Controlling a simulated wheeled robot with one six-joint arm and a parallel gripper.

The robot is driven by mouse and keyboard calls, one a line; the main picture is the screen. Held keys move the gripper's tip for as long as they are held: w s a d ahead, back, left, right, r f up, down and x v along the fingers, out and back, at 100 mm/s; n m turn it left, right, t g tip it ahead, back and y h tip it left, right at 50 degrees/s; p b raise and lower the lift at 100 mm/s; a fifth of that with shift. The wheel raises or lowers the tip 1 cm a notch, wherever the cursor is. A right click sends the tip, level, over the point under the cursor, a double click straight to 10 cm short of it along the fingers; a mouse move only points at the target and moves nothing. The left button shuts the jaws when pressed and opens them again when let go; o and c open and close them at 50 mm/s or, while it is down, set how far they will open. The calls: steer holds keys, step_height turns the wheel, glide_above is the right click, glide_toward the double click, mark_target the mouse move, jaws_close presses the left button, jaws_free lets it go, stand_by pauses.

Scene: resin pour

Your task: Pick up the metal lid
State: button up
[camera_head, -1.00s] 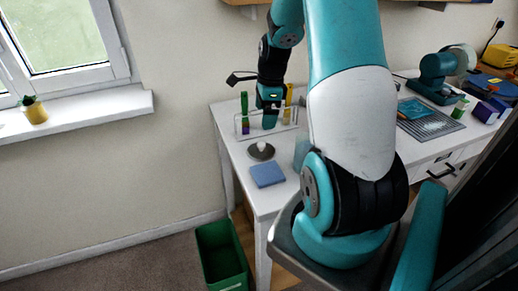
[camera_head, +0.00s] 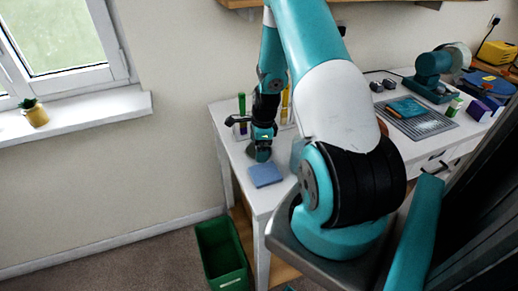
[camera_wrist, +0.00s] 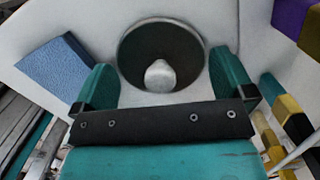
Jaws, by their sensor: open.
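The metal lid is a dark round disc with a pale knob on top. In the wrist view the lid (camera_wrist: 190,50) lies on the white table just beyond my gripper (camera_wrist: 165,88), with its knob between the two teal fingers. The fingers are open, one on each side, and I see no contact with the knob. In the head view my gripper (camera_head: 262,150) is low over the table's left end, and it hides most of the lid.
A blue sponge-like block (camera_head: 265,175) lies close in front of the lid; it also shows in the wrist view (camera_wrist: 55,65). A rack with upright coloured tools (camera_head: 242,115) stands behind. A green bin (camera_head: 221,255) is on the floor. A cutting mat (camera_head: 425,125) lies farther right.

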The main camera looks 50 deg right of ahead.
steer(key=c, duration=0.6)
steer(key=shift+r, duration=0.15)
